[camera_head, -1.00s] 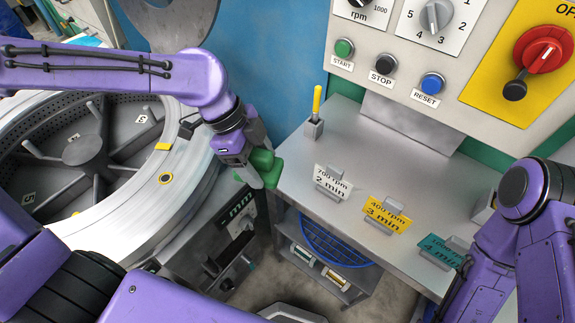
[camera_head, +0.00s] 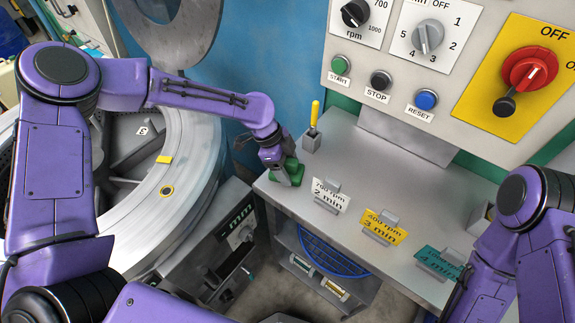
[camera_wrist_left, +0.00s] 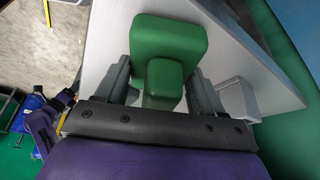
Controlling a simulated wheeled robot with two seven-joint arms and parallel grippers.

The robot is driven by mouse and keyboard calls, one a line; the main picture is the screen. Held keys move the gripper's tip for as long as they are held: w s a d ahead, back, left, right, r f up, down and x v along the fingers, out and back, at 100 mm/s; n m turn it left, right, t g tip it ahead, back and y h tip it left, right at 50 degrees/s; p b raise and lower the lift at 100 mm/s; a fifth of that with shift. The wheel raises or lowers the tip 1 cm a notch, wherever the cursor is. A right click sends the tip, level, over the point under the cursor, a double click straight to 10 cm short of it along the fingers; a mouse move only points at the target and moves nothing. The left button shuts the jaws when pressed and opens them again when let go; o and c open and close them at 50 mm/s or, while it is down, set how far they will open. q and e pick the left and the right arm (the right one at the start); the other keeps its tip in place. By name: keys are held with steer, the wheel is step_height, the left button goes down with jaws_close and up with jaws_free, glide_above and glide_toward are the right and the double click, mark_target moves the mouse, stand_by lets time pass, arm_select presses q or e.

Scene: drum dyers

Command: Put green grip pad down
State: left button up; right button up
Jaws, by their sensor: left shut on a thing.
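The green grip pad (camera_head: 290,172) is at the left end of the grey metal table (camera_head: 350,158), near its left edge. My left gripper (camera_head: 285,170) is shut on it from above. In the left wrist view the green pad (camera_wrist_left: 168,45) shows its block and narrower handle between the two fingers (camera_wrist_left: 160,85), with the grey table surface (camera_wrist_left: 105,25) behind it. The pad is at or very close to the table top; I cannot tell whether it touches. My right arm is at the right of the head view, but its gripper is out of sight.
A holder with a yellow-handled tool (camera_head: 312,135) stands just right of the pad. White (camera_head: 330,196), yellow (camera_head: 384,228) and teal (camera_head: 440,262) cards stand along the table's front. The drum machine (camera_head: 150,215) is at left; the control panel (camera_head: 400,60) is behind the table.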

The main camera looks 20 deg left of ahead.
arm_select(q)
steer(key=shift+s, duration=0.1)
steer(key=o, duration=1.4)
steer(key=shift+f, duration=0.1)
steer(key=shift+r, duration=0.3)
steer(key=v, duration=1.1)
steer(key=shift+a+r, duration=0.2)
steer(key=shift+r, duration=0.15)
